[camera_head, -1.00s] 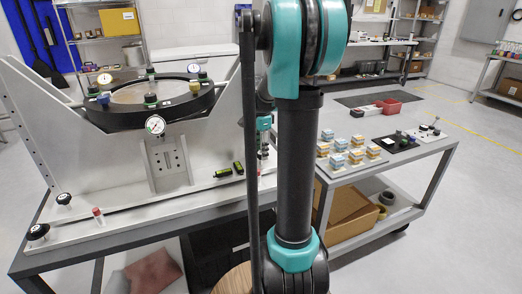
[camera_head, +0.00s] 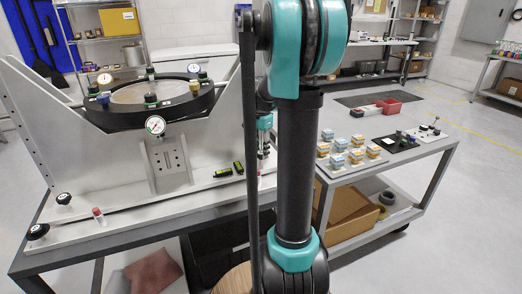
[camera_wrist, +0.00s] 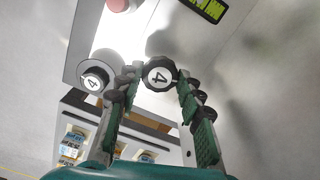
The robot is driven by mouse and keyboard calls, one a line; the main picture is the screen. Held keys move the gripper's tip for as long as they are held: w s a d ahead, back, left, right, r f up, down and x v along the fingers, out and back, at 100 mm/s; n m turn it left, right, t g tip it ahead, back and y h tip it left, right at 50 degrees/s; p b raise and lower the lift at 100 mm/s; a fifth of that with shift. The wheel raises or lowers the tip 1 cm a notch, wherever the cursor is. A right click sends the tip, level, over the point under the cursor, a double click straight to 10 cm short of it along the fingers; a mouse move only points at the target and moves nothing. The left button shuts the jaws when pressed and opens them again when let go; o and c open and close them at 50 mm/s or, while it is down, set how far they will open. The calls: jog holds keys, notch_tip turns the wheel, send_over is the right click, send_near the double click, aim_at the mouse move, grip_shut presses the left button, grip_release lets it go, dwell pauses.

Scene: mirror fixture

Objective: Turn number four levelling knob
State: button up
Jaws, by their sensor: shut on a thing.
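In the wrist view, a dark lobed knob (camera_wrist: 159,75) with a white face marked 4 sits between the fingertips of my gripper (camera_wrist: 157,83). The fingers are shut on it, one on each side, and its numeral is tilted. A round white disc (camera_wrist: 95,80), also marked 4, shows just left of the fingers. In the head view my own arm hides the fingertips and this knob. The white mirror fixture (camera_head: 110,165) stands on the bench, with a black ring (camera_head: 140,118) on top.
Two black knobs (camera_head: 64,198) (camera_head: 38,231) stand at the fixture's left end. A small green-display level (camera_head: 228,171) lies on its base, near my arm.

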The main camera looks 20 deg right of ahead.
aim_at(261, 152)
jog(key=n, duration=0.4)
jog(key=shift+n, duration=2.2)
jog(key=o, duration=1.2)
jog(key=shift+c, duration=0.2)
jog(key=shift+r, duration=0.1)
notch_tip(261, 152, up, 12)
jog(key=shift+a, duration=0.1)
